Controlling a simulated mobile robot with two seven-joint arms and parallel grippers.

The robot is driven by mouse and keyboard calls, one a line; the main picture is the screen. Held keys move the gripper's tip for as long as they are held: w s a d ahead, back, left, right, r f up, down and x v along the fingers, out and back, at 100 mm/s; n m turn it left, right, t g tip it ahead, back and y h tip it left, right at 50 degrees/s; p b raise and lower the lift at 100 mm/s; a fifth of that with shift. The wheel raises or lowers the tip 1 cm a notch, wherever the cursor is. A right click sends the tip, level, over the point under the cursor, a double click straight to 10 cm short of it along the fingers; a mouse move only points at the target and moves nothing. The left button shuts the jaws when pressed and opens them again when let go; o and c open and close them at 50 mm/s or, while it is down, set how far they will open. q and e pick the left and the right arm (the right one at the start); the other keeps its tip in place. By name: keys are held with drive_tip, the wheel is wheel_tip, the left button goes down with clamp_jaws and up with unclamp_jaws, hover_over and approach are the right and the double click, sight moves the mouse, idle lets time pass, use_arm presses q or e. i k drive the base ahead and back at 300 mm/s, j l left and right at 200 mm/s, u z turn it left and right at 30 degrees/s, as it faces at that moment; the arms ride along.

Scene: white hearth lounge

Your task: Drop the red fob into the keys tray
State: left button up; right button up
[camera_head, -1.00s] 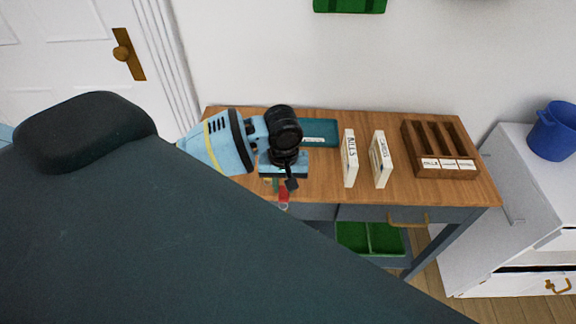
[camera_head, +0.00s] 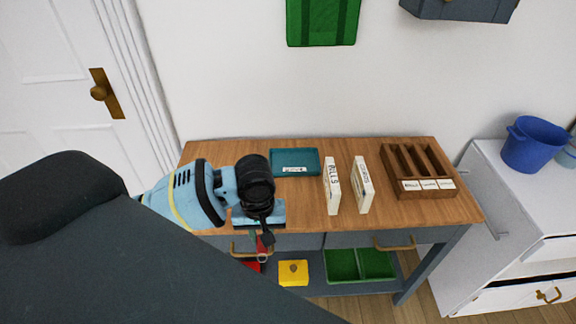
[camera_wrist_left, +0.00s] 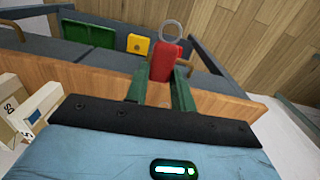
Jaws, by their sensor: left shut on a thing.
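The red fob (camera_wrist_left: 165,62) with its metal ring is held between the two dark green fingers of my left gripper (camera_wrist_left: 160,80) in the left wrist view. In the head view the fob (camera_head: 261,243) hangs small below the left gripper (camera_head: 266,232), near the table's front edge. A teal tray (camera_head: 308,161) with a white label lies at the back of the wooden tabletop; the label is too small to read. The tray's visible floor looks empty. The gripper is in front of the tray and to its left, apart from it. My right gripper is not in view.
Two upright white label blocks (camera_head: 332,187) (camera_head: 363,186) stand right of the tray. A wooden slotted organiser (camera_head: 427,189) sits further right. Below are drawers, a yellow item (camera_head: 293,272) and a green bin (camera_head: 360,263). A blue pot (camera_head: 535,145) stands on the white cabinet.

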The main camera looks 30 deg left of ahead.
sight(289, 163)
drive_tip(key=i+j, duration=0.55)
drive_tip(key=i, duration=0.3)
